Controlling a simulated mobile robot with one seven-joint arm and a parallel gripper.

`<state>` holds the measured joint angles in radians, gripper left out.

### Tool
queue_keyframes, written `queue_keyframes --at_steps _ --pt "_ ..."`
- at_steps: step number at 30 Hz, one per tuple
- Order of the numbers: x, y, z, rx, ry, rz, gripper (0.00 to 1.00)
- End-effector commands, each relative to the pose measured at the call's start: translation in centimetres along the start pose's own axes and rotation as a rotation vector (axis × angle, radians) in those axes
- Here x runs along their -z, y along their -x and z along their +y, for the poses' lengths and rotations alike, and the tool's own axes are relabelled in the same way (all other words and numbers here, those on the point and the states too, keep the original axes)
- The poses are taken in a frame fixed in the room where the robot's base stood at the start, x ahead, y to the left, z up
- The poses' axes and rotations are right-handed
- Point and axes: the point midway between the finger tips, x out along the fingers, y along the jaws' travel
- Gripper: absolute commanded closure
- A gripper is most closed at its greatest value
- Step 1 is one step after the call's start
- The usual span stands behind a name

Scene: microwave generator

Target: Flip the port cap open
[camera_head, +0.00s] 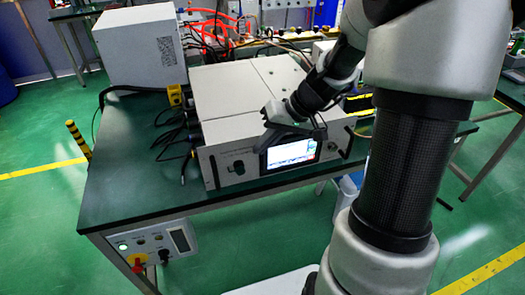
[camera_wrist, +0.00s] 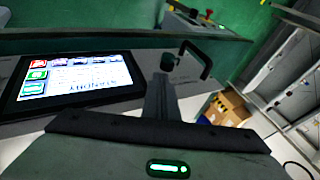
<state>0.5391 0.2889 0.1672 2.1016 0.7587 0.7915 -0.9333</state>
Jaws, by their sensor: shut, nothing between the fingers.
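The generator (camera_head: 235,95) is a wide white box on the green-topped table. Its front panel has a lit screen (camera_head: 291,152) and, to the left, a small dark round port cap (camera_head: 238,167). My gripper (camera_head: 260,149) is at the front panel between screen and cap, with its fingers together and empty. In the wrist view my fingers (camera_wrist: 159,82) point at the dark cap (camera_wrist: 168,62), which shows just beyond their tips. The lit screen (camera_wrist: 75,77) is to their left. I cannot tell whether the fingertips touch the cap, nor its lid's position.
A black handle (camera_head: 212,170) stands left of the cap; it also shows in the wrist view (camera_wrist: 199,60). A white box (camera_head: 140,45) stands behind left. The table's front left (camera_head: 130,195) is bare.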

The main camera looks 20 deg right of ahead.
Motion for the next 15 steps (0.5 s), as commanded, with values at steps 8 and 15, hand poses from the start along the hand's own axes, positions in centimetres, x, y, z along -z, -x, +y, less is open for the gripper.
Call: queue_keyframes --at_steps 8,15 --pt "0.1 6.8 -0.8 -0.003 0.001 0.005 1.0" --pt "0.0 9.2 -1.1 -0.002 0.0 0.002 1.0"
